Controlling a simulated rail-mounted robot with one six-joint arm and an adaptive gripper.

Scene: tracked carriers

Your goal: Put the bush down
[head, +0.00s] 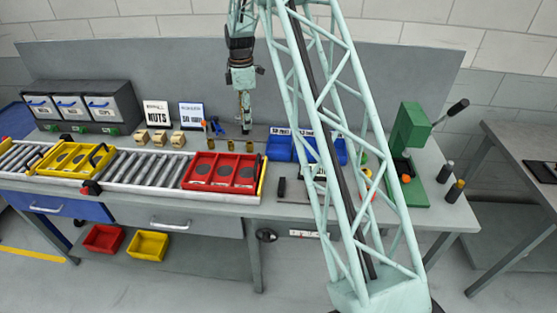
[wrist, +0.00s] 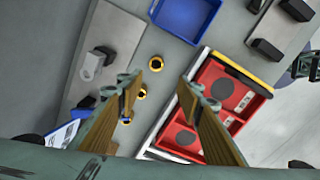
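My gripper (head: 245,128) hangs over the back of the bench, behind the red carrier. In the wrist view its two fingers (wrist: 160,84) are spread wide, with nothing between their tips. Three brass bushes, a near one (wrist: 156,63), a middle one (wrist: 139,94) and a far one (wrist: 127,119), stand apart in a row on the grey bench. The row lies below my fingers and nearer the left finger in that view. In the head view small brass bushes (head: 249,147) show on the bench just below my gripper.
A red carrier (head: 208,187) and a yellow carrier (head: 48,172) sit on the roller conveyor (head: 140,173). Blue bins (head: 281,147) stand right of the bushes. A green press (head: 410,140) stands at the right. Several tan blocks (head: 159,137) stand at the left.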

